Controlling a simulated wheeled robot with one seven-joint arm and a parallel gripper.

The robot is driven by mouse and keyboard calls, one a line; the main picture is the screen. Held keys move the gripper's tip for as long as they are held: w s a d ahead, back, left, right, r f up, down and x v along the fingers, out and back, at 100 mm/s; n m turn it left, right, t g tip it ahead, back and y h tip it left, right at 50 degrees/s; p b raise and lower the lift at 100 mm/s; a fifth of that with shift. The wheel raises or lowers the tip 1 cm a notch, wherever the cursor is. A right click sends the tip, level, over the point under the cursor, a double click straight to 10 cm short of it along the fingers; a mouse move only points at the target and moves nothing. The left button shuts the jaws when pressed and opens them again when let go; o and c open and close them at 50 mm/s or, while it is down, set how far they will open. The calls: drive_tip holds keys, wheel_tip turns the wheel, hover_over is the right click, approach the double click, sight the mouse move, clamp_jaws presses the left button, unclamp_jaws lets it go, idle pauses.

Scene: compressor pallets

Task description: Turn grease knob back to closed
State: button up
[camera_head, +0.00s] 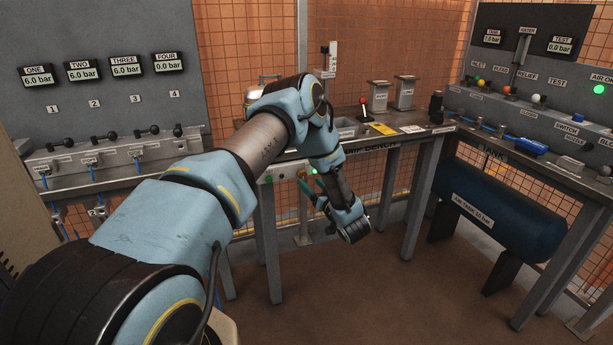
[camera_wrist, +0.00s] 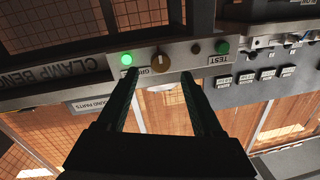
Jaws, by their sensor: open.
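The grease knob (camera_wrist: 161,60) is a round brass-coloured knob on the front rail of the clamp bench, seen upside down in the wrist view. Its label beside it starts with "GR" and is partly covered by a finger. My gripper (camera_wrist: 160,80) is open, with its two dark green fingers on either side of the knob's place in the picture and nothing between them. I cannot tell whether the tips touch the rail.
A lit green lamp (camera_wrist: 126,59) sits beside the knob. A small dark button (camera_wrist: 195,49) and a green one (camera_wrist: 222,47) by the TEST label are on the other side. Floor in front is clear.

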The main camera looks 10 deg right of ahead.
sight(303, 176)
drive_tip(key=shift+p+x, duration=0.4)
drive_tip(key=shift+x, duration=2.05)
clamp_jaws()
